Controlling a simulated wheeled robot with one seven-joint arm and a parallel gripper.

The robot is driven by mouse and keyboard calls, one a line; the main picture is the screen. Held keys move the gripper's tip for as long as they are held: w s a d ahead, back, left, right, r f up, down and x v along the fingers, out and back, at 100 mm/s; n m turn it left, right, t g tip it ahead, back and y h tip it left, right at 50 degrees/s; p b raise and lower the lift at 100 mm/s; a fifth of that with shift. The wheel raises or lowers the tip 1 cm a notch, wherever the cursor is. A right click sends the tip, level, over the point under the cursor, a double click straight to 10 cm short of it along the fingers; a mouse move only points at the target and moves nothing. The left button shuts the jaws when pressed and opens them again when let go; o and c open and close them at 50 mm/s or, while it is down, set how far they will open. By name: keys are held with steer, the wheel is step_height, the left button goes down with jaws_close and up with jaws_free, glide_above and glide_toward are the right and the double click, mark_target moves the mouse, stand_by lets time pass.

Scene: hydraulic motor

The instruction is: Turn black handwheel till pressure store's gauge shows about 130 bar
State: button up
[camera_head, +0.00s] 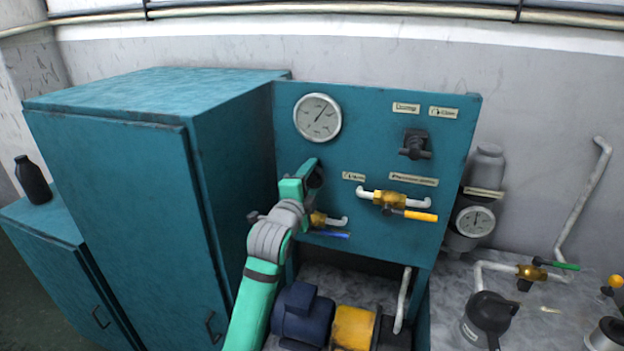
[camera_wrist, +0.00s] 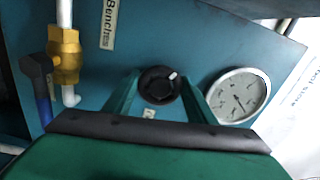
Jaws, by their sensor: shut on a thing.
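The black handwheel (camera_wrist: 160,85) is round with a white mark and sits on the teal panel between my gripper's fingers. My gripper (camera_wrist: 160,79) is shut on it. In the head view my gripper (camera_head: 302,178) reaches the panel below the large gauge, and the arm hides most of the handwheel (camera_head: 316,176). The large round gauge (camera_head: 317,118) has its needle toward the upper right; it also shows in the wrist view (camera_wrist: 238,96). A smaller gauge (camera_head: 475,221) sits by the grey pressure store (camera_head: 486,165) right of the panel, its needle roughly upward. Figures on both dials are too small to read.
Brass valves with a blue lever (camera_head: 330,234) and a yellow lever (camera_head: 421,216) flank the arm's right side. A black knob (camera_head: 415,146) sits higher on the panel. A blue motor (camera_head: 302,313) is below. A tall teal cabinet (camera_head: 120,190) stands close on the left.

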steer(key=shift+d+f, duration=0.1)
steer(key=shift+d, duration=0.1)
steer(key=o, duration=1)
steer(key=shift+s, duration=0.1)
steer(key=shift+o, duration=0.2)
steer(key=shift+a, duration=0.1)
steer(key=v, duration=1)
steer(key=shift+s, duration=0.35)
steer(key=shift+a, duration=0.1)
